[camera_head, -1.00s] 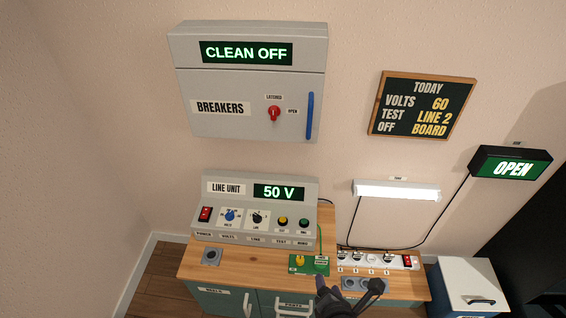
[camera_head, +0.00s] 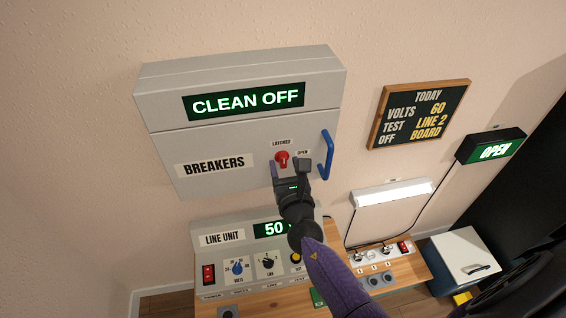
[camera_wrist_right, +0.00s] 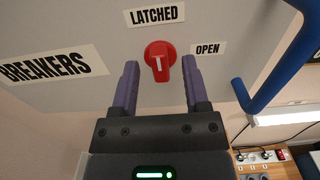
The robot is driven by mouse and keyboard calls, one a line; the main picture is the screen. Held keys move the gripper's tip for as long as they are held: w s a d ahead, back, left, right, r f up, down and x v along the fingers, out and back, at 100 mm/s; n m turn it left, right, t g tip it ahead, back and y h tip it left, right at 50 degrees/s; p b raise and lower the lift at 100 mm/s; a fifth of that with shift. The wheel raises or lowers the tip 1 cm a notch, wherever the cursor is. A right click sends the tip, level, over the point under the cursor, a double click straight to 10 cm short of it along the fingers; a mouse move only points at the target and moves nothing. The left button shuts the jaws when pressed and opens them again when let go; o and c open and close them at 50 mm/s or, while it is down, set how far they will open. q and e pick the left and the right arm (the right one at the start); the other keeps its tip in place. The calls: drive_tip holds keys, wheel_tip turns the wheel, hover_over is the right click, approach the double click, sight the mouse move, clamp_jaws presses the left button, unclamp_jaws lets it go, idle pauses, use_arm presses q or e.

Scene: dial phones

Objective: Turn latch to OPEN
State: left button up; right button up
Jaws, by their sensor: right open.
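The red latch knob (camera_head: 282,159) is on the front of the grey breaker box (camera_head: 170,150). In the right wrist view the knob (camera_wrist_right: 160,61) has its white mark upright, towards the LATCHED label (camera_wrist_right: 154,15); the OPEN label (camera_wrist_right: 208,49) is to its right. My right gripper (camera_head: 289,168) is in front of the box at the knob. Its fingers (camera_wrist_right: 160,80) are open, one on each side of the knob with gaps. I cannot tell how far the tips are from the panel. My left gripper is not in view.
The blue door handle (camera_head: 327,155) stands out just right of the knob; it is also close in the wrist view (camera_wrist_right: 275,65). The line unit (camera_head: 220,255) sits on a wooden bench below. A lit lamp (camera_head: 392,196) and a TODAY board (camera_head: 420,113) are on the wall.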

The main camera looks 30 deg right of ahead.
drive_tip(key=shift+w+d, duration=0.15)
drive_tip(key=shift+w, duration=0.3)
drive_tip(key=shift+c, duration=0.3)
clamp_jaws()
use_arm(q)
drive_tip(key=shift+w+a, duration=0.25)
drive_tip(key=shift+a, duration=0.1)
